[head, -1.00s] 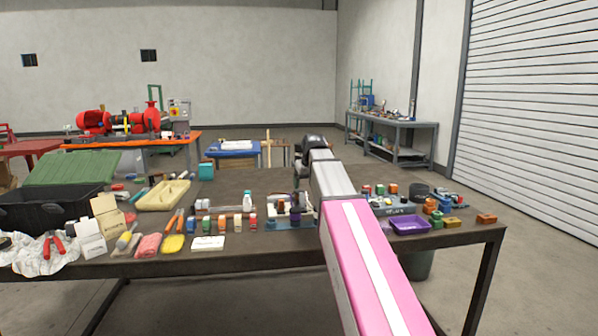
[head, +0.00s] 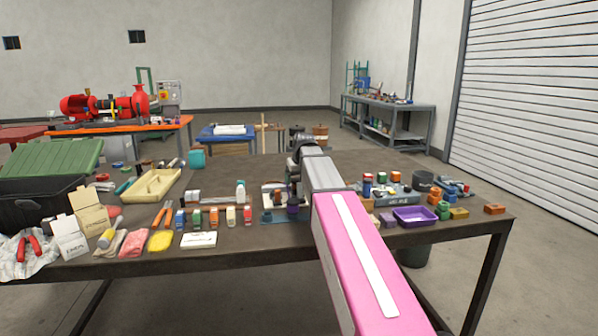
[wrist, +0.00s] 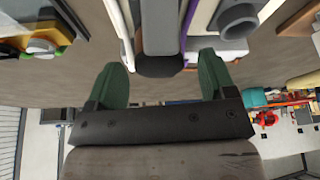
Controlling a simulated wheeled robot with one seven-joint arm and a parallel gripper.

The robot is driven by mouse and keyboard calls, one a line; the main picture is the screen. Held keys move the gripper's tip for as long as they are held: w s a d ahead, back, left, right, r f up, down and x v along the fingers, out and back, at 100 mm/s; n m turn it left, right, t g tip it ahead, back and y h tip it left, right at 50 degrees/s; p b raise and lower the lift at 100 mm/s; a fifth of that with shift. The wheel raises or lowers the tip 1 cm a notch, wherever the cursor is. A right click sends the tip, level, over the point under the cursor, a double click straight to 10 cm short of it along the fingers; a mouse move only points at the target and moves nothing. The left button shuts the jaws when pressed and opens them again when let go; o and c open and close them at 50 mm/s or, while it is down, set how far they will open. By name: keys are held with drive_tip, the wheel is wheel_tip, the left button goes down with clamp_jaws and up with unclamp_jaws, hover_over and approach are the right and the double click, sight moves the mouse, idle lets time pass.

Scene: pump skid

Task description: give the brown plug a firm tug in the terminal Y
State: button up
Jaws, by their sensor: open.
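I cannot make out the brown plug for sure in either view. A grey-blue block with an unreadable label (head: 400,198) stands right of my arm, with red, green and orange pieces on or by it; I cannot tell whether it is terminal Y. My gripper shows in the wrist view (wrist: 163,78) with its two green fingers apart. A dark grey rounded end of a bar (wrist: 160,66) shows between the fingers, with no visible grip on it. In the head view my arm hides the gripper and part of the table.
A small fixture (head: 271,196) and a dark purple piece (head: 292,205) lie left of my arm. A purple tray (head: 416,216) is to the right. Several small coloured blocks line the front left, near a white card (head: 199,239). The table's far middle is fairly clear.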

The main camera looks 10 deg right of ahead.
sight(297, 180)
drive_tip(key=shift+x, duration=1.8)
drive_tip(key=shift+c, duration=0.2)
drive_tip(key=c, duration=1)
